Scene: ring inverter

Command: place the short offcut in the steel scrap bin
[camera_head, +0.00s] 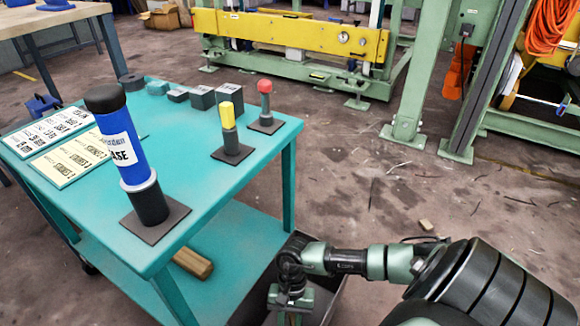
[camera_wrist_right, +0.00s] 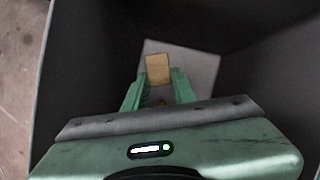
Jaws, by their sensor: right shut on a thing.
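The short offcut (camera_wrist_right: 158,69) is a small tan wooden block in the right wrist view. My right gripper (camera_wrist_right: 157,88) is shut on it, with a green finger on each side. The dark grey steel scrap bin (camera_wrist_right: 75,60) surrounds the gripper, and its walls rise on both sides. A lighter grey patch of the bin's floor shows below the block; I cannot tell the exact gap. In the head view my right gripper (camera_head: 291,300) points down inside the bin (camera_head: 338,300), beside the teal cart. My left gripper is not in view.
The teal cart (camera_head: 270,150) stands left of the bin, with a blue cylinder (camera_head: 120,145), yellow and red posts, grey blocks and label cards on top. A longer wooden piece (camera_head: 193,262) lies on its lower shelf. A small wood piece (camera_head: 426,225) lies on the floor.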

